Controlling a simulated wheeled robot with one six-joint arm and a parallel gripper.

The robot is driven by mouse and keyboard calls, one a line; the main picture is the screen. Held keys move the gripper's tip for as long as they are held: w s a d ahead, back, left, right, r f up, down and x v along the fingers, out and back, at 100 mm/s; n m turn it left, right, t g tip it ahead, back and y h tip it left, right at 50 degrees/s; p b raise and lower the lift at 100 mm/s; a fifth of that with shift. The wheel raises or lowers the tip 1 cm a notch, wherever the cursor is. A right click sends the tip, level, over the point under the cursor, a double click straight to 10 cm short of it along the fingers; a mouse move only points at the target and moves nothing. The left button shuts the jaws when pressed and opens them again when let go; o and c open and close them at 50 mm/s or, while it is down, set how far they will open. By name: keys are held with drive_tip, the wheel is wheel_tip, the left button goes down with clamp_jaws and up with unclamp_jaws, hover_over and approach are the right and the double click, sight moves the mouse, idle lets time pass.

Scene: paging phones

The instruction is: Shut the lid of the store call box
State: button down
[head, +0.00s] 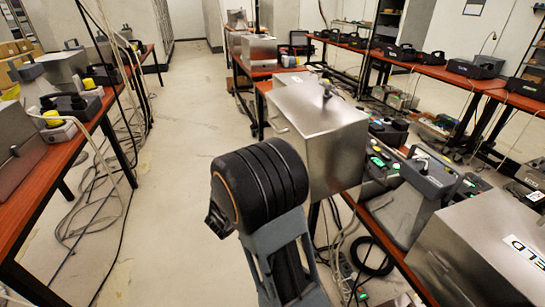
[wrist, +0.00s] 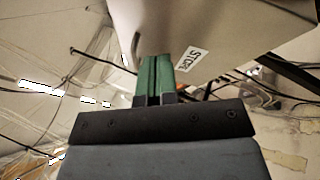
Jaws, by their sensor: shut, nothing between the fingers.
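In the wrist view a label reading STORE (wrist: 190,59) sits on a grey metal panel (wrist: 235,22), which I take for the store call box. My gripper (wrist: 154,62) shows there as two green fingers, shut together and empty. The fingertips overlap the panel's edge in the picture, just left of the label; I cannot tell whether they touch it. A curved handle-like piece shows left of the fingers. In the head view a steel box (head: 325,125) with a knob on top stands just beyond my arm, likely the same box. My fingers are hidden there, and the lid's angle is unclear.
Another steel box (head: 485,250), its label ending in ELD, stands at the lower right. A grey phone unit (head: 430,175) sits between the boxes. Red-topped benches with phones line the left (head: 30,205) and back right. Cables trail on the floor; the aisle (head: 190,130) is open.

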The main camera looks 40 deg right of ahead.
drive_tip(key=w+a+f+n+t+b, duration=0.2)
drive_tip(key=w+f+n+t, duration=0.25)
drive_tip(key=t, duration=0.25)
drive_tip(key=w+d+r+t+p, duration=0.1)
drive_tip(key=w+d+r+t, duration=0.1)
drive_tip(key=d+r, duration=0.6)
drive_tip(key=shift+w+d+r+h+p, duration=0.4)
drive_tip(key=shift+w+d, duration=0.25)
drive_tip(key=shift+d, duration=0.15)
drive_tip(key=shift+n, duration=0.25)
